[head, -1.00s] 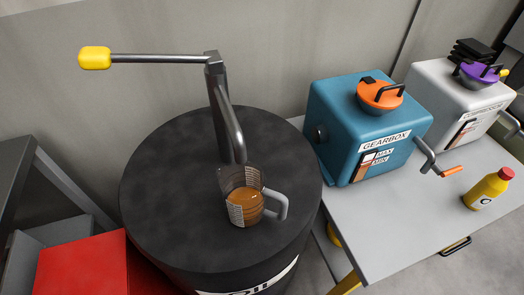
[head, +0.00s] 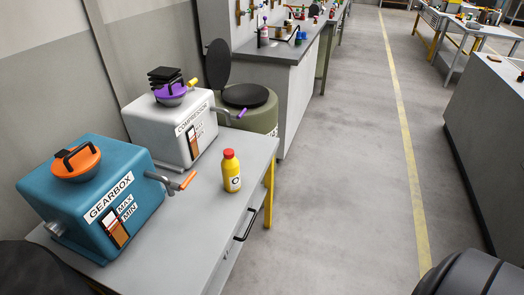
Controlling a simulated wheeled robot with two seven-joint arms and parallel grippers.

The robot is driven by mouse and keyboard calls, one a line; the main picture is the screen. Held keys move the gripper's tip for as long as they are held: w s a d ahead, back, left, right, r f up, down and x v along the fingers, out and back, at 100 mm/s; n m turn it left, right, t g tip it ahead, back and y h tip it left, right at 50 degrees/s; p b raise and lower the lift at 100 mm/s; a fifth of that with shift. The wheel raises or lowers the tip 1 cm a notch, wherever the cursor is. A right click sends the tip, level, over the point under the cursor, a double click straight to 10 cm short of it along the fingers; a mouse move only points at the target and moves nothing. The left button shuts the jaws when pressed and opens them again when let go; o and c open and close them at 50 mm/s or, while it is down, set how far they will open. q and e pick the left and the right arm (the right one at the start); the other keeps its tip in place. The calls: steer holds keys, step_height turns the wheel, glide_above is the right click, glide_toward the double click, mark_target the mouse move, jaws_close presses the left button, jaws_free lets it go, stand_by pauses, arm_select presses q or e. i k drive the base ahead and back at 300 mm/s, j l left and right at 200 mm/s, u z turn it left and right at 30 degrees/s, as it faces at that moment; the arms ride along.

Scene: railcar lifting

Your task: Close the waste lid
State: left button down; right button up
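An olive-green drum-shaped bin (head: 262,121) stands behind the grey table, beyond the white compressor box. Its round dark lid (head: 217,63) stands up nearly vertical at the left side of the bin. The bin's round top (head: 249,95) is dark; I cannot tell how deep it is. The lower front of the bin is partly hidden by the table and compressor. Neither of my grippers shows in the head view.
The grey table (head: 215,190) holds a blue gearbox (head: 80,190), a white compressor (head: 170,128) and a yellow bottle (head: 231,172). A workbench (head: 292,85) stands behind the bin. Open grey floor (head: 335,200) lies right of the table; a dark grey cabinet (head: 490,120) stands farther right.

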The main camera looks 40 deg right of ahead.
mark_target(218, 63)
steer(key=l+z, duration=0.4)
steer(key=l, duration=1.85)
steer(key=i+l+u, duration=0.1)
steer(key=i+l, duration=0.45)
steer(key=i+l+u, duration=0.15)
steer(key=i+l, duration=0.45)
steer(key=i+l+u, duration=0.1)
steer(key=i+l, duration=0.6)
steer(key=i+l+u, duration=0.15)
steer(key=i+l, duration=0.4)
steer(key=l, duration=0.15)
